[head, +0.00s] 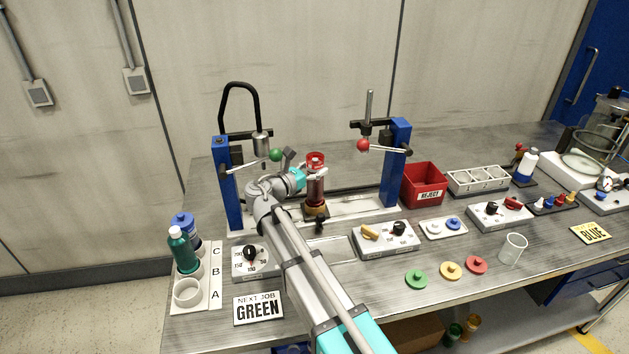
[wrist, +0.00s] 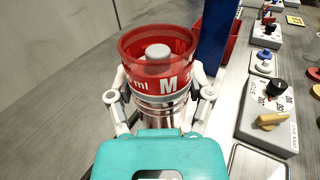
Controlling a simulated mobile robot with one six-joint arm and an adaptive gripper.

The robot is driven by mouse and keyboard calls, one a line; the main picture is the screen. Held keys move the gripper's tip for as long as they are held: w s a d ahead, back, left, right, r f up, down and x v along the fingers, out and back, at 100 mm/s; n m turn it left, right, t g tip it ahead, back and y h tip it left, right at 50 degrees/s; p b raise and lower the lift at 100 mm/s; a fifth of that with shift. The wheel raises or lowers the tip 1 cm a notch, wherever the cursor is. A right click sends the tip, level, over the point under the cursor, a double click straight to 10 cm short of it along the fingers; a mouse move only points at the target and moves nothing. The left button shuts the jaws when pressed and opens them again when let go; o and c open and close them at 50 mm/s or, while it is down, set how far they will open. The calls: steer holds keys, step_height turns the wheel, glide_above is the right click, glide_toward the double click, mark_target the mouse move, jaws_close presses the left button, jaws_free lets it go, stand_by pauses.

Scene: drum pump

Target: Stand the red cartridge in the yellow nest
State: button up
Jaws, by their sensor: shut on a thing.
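The red cartridge (head: 316,162) is a clear cylinder with a red collar at its top, standing about upright between the two blue posts. In the wrist view the cartridge (wrist: 157,70) shows its red collar with white lettering and a pale round knob inside. My gripper (wrist: 160,100) is shut on the cartridge, with one finger on each side below the collar. The yellow nest (head: 316,211) shows as an amber-brown ring directly under the cartridge. I cannot tell whether the cartridge's bottom rests in it or hangs just above. The nest is hidden in the wrist view.
Blue posts (head: 226,185) and (head: 396,165) flank the cartridge, with a green-knobbed lever (head: 276,155) and a red-knobbed lever (head: 363,145) near it. A red reject bin (head: 424,185) and a dial box (head: 386,238) stand to the right. Bottles stand in a rack (head: 212,285) at left.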

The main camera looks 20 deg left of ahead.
mark_target(314, 188)
steer(key=shift+f+b, duration=1.15)
steer(key=shift+f, duration=0.45)
steer(key=o, duration=1.3)
